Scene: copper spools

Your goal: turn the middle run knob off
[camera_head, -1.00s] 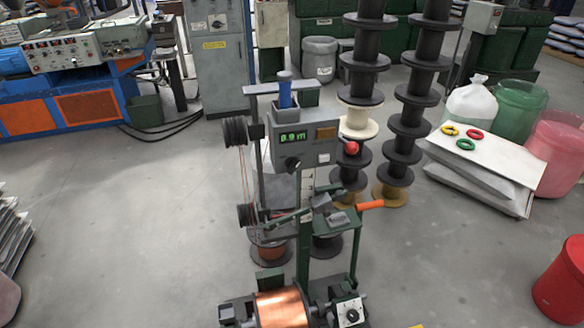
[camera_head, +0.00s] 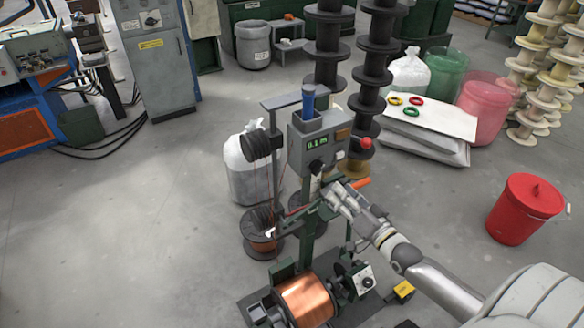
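A grey control box (camera_head: 322,133) with a lit green display stands on the green winding machine in the middle. A dark round knob (camera_head: 316,167) shows below its display, partly behind my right gripper. A red ball knob (camera_head: 366,143) is on the box's right side. A lower white box carries another black knob (camera_head: 366,282). Which one the task calls the middle run knob I cannot tell. My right gripper (camera_head: 331,191) comes in from the lower right, just below the control box's front. Contact with the dark knob and the finger gap are unclear. My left gripper is not in view.
A copper spool (camera_head: 306,301) sits at the machine's base, with a wire spool (camera_head: 260,243) behind it. Black spool stacks (camera_head: 373,75) stand behind. A red bin (camera_head: 523,208) is at the right. The floor at the left is clear.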

